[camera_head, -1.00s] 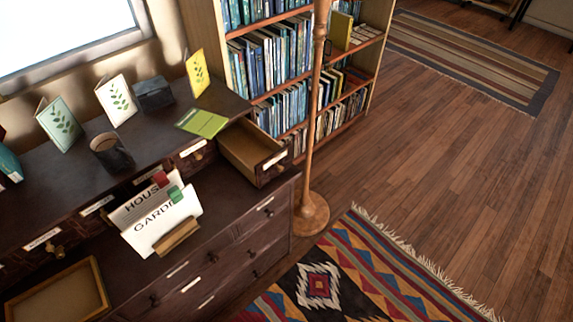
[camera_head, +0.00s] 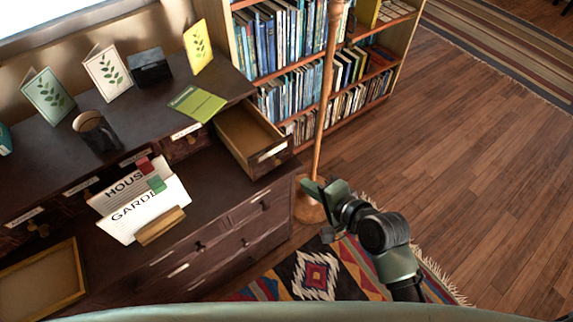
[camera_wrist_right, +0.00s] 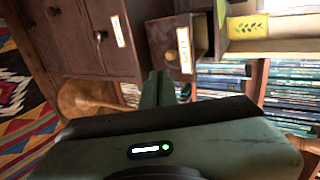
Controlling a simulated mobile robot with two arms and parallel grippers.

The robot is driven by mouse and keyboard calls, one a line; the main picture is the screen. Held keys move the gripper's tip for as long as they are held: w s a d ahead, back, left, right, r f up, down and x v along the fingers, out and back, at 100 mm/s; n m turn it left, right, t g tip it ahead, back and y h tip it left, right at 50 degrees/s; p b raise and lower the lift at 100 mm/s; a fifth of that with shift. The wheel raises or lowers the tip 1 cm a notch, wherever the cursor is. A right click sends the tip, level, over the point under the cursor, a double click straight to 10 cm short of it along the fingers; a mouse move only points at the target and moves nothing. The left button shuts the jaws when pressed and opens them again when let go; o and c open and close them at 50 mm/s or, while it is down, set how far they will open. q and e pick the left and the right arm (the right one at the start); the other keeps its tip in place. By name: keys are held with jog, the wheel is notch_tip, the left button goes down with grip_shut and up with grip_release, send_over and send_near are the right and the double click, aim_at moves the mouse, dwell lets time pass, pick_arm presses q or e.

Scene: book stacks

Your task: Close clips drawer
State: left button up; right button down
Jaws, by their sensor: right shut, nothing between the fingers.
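The open drawer (camera_head: 252,133) sticks out at the right end of the desk's upper row. It is wooden, looks empty inside, and has a pale label and a small knob on its front. In the right wrist view the drawer front (camera_wrist_right: 184,50) shows with its label and round knob, just beyond the fingers. My right gripper (camera_head: 308,184) is shut and empty, in front of the drawer and a little below and right of its front, apart from it. It also shows in the right wrist view (camera_wrist_right: 160,82). My left gripper is not in view.
A wooden lamp pole (camera_head: 322,110) stands close to the drawer and my right gripper. A bookshelf (camera_head: 242,50) is behind. Open floor lies to the right.

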aim_at(279, 163)
jog(key=x, duration=0.3)
jog(key=r+x, duration=0.1)
jog(key=x, duration=0.5)
jog(key=shift+w+a+p, duration=0.3)
jog(key=shift+w+p, duration=0.05)
jog(key=shift+w, duration=0.1)
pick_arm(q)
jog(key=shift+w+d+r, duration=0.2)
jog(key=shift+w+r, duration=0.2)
pick_arm(e)
jog(key=shift+w+a, duration=0.25)
jog(key=shift+w, duration=0.15)
